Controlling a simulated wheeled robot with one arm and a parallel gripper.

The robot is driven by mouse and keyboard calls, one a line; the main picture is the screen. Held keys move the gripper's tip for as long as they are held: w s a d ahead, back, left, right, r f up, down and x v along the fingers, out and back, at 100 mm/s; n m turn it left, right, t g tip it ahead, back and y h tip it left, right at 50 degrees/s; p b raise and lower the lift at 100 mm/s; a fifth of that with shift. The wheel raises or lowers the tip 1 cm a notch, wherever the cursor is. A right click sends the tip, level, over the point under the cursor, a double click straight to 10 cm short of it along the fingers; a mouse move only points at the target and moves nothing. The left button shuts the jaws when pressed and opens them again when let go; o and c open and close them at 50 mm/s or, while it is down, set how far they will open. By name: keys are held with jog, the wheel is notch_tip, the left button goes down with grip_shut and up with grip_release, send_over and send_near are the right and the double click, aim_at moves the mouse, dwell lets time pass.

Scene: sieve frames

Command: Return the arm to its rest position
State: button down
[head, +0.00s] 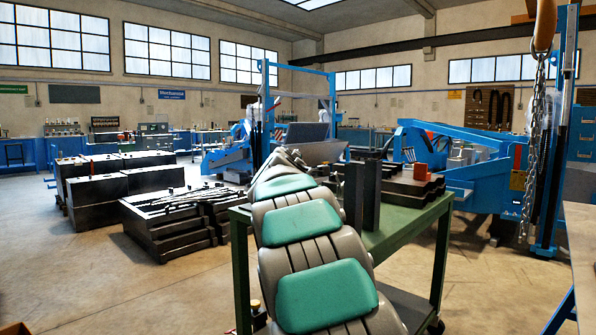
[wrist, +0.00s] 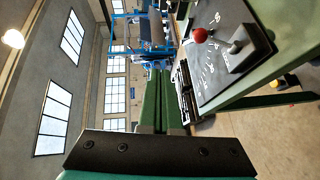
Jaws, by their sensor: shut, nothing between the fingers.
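My arm, with grey links and teal pads, reaches from the bottom centre of the head view away over the green table (head: 408,240). In that view my gripper is too small and too hidden by the arm to make out. In the wrist view, which is turned on its side, my gripper (wrist: 158,75) shows two green fingers lying together, shut and empty. They are apart from the table, whose dark top panel (wrist: 222,50) lies to the right. A red ball (wrist: 200,35) and a grey block with a knob (wrist: 245,48) are on that panel.
Dark upright blocks (head: 362,195) stand on the table close right of my arm. A small red block (head: 420,172) sits farther back. Stacked dark plates (head: 170,225) lie on the floor at left. A chain (head: 533,150) hangs at right. Open floor lies at front left.

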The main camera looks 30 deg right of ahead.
jog(key=s+a+f+m+g+y, duration=0.1)
jog(key=s+a+f+m+g, duration=0.15)
jog(key=s+f, duration=0.5)
jog(key=s+a+f+m+g+y, duration=0.1)
jog(key=s+a+f+m+g, duration=0.15)
jog(key=s+f, duration=0.5)
jog(key=s+a+f+m+g+y, duration=0.1)
jog(key=s+a+f+g+y, duration=0.1)
jog(key=s+a+f, duration=0.5)
jog(key=s+a+f+m+g+y, duration=0.2)
jog(key=s+a+f, duration=0.5)
jog(key=s, duration=1.3)
jog(key=s+a+f+m+g+y, duration=0.1)
jog(key=s+a+f+g+y, duration=0.2)
jog(key=s, duration=1.1)
jog(key=a+f+g, duration=0.3)
jog(key=a+f, duration=0.1)
jog(key=f, duration=0.2)
jog(key=shift+a+f+m+y, duration=0.15)
jog(key=shift+a+m+y, duration=0.05)
jog(key=shift+m+y, duration=0.2)
